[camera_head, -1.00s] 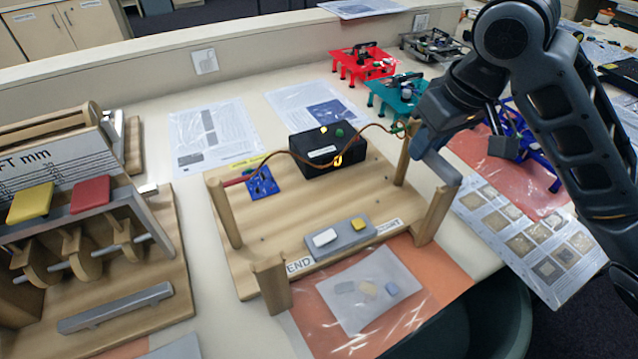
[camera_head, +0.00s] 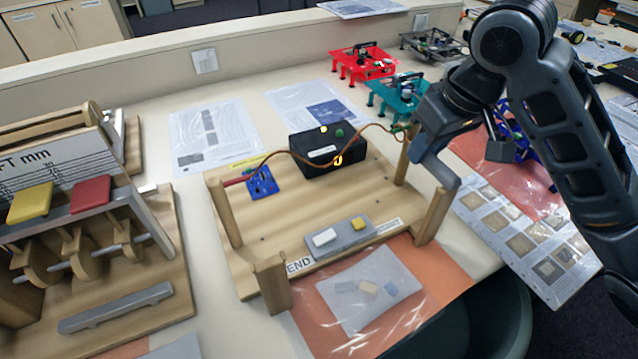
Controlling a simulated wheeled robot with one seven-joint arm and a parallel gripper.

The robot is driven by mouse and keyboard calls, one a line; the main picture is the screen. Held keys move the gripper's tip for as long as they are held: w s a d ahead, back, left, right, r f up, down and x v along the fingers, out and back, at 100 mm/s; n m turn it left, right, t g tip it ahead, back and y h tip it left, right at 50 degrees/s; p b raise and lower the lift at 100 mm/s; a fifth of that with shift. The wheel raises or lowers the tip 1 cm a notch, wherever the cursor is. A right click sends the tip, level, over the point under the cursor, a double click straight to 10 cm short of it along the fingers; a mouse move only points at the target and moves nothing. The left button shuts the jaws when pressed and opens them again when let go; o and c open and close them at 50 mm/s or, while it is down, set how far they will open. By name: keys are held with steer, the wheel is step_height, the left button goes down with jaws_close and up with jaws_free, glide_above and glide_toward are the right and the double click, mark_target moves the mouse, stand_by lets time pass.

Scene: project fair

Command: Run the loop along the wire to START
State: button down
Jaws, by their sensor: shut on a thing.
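A bent copper-brown wire (camera_head: 297,156) runs above a wooden board (camera_head: 290,215). It goes from a red sleeve by the left post, in front of and over a black box (camera_head: 313,143), to the tall right post (camera_head: 403,160). My gripper (camera_head: 417,148) is at the wire's right end, beside that post. It is shut on the loop's handle, which its own body mostly hides. I cannot make out the loop or whether it touches the wire. An END label (camera_head: 300,266) is at the board's front left. A second label (camera_head: 388,226) at front right is too small to read.
A grey block with white and yellow buttons (camera_head: 340,238) sits on the board. Short posts stand at its front corners. A wooden cam stand (camera_head: 165,240) is at left. Red (camera_head: 362,64) and teal (camera_head: 398,95) small frames stand behind. Paper sheets lie at the back.

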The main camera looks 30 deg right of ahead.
stand_by(0.3)
steer(key=c, duration=0.8)
jaws_free()
steer(key=shift+o, duration=0.2)
steer(key=shift+r, duration=4)
